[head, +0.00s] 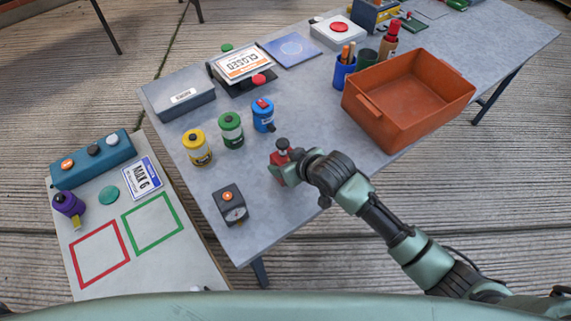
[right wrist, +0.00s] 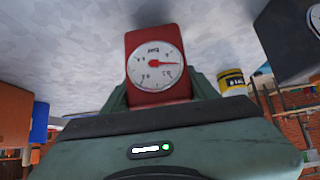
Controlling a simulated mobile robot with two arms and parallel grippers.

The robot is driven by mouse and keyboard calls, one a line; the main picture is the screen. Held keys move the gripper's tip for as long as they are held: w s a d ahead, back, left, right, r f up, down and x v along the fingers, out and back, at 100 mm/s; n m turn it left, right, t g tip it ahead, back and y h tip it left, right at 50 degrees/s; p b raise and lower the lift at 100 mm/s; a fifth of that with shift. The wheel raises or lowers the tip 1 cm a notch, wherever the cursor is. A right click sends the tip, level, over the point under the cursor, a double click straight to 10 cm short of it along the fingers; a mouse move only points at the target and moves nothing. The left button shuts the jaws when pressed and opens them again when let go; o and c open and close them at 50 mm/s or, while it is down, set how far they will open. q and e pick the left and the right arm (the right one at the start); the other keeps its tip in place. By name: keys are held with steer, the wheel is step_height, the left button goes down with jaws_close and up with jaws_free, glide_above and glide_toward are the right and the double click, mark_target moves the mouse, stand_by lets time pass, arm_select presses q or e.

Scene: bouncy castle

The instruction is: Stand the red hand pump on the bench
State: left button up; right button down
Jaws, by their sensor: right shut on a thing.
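The red hand pump (head: 279,158) has a dark knob on top and shows upright in the head view, over the near part of the grey bench (head: 300,219). My right gripper (head: 284,172) is shut on it and partly hides it. In the right wrist view the red pump (right wrist: 156,42) sits between my two jaws (right wrist: 157,92), its round white gauge facing the camera. I cannot tell whether its base touches the bench. My left gripper is not in view.
Blue (head: 263,115), green (head: 231,130) and yellow (head: 196,147) canisters stand left of the pump. A dark gauge box (head: 230,205) is at the near left. An orange bin (head: 370,121) stands to the right. A lower table (head: 190,272) is at left.

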steer(key=shift+f, duration=0.7)
steer(key=shift+f, duration=0.15)
steer(key=shift+c, duration=2.2)
jaws_free()
steer(key=shift+f, duration=0.1)
steer(key=shift+r, duration=0.25)
steer(key=v, duration=1.2)
steer(key=shift+f, duration=0.15)
